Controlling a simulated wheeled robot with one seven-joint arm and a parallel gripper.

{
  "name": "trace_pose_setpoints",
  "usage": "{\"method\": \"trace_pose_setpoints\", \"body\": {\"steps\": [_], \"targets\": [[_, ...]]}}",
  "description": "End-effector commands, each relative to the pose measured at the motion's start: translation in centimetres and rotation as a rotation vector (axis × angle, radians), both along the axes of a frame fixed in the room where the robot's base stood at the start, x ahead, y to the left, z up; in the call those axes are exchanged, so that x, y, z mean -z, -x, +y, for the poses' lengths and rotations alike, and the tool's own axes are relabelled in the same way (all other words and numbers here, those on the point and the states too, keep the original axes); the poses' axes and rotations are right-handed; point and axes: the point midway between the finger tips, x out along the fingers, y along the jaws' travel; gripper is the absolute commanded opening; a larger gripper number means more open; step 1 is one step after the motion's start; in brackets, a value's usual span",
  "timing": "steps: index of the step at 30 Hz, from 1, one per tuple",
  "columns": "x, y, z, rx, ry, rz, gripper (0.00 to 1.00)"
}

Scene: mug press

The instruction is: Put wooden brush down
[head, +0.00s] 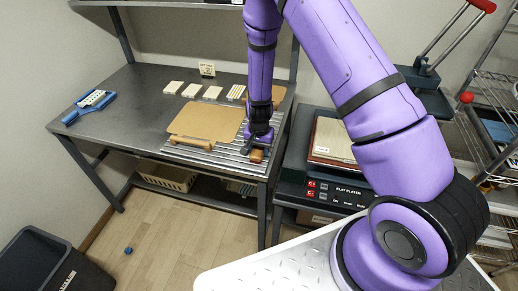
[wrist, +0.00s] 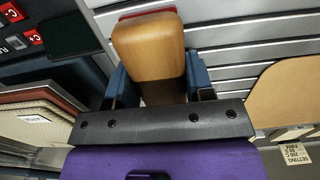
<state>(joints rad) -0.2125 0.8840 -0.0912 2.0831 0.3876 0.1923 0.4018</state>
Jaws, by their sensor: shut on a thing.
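My gripper (head: 258,142) is shut on the wooden brush (head: 256,156), over the front right of the metal table (head: 120,100). In the wrist view the brush (wrist: 147,52) is a rounded, light brown wooden block between the blue fingers of my gripper (wrist: 157,82). A strip of red shows along its far edge. Grey slats (head: 228,163) lie under and around it. I cannot tell whether the brush touches them. The side of the brush facing down is hidden.
A tan board (head: 207,121) lies left of my gripper. Several pale tiles (head: 212,92), a small sign (head: 207,69) and a blue tool (head: 90,106) lie farther back and left. A press (head: 330,140) stands close on the right. The table's left middle is clear.

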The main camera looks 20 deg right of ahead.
Motion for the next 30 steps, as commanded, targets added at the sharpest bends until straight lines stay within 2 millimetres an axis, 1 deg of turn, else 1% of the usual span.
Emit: {"method": "trace_pose_setpoints", "body": {"steps": [4,5,6,7,8,16,20,23,30], "targets": [[0.3,0.0,0.0,0.000,0.000,0.000,0.19],[0.2,0.0,0.0,0.000,0.000,0.000,0.55],[0.2,0.0,0.0,0.000,0.000,0.000,0.64],[0.2,0.0,0.0,0.000,0.000,0.000,0.71],[0.2,0.0,0.0,0.000,0.000,0.000,0.74],[0.1,0.0,0.0,0.000,0.000,0.000,0.74],[-0.6,0.0,0.0,-0.001,0.000,0.000,0.74],[-1.9,0.0,0.1,-0.001,0.000,-0.002,0.74],[-6.4,0.0,0.1,-0.001,0.000,-0.004,0.74]]}}
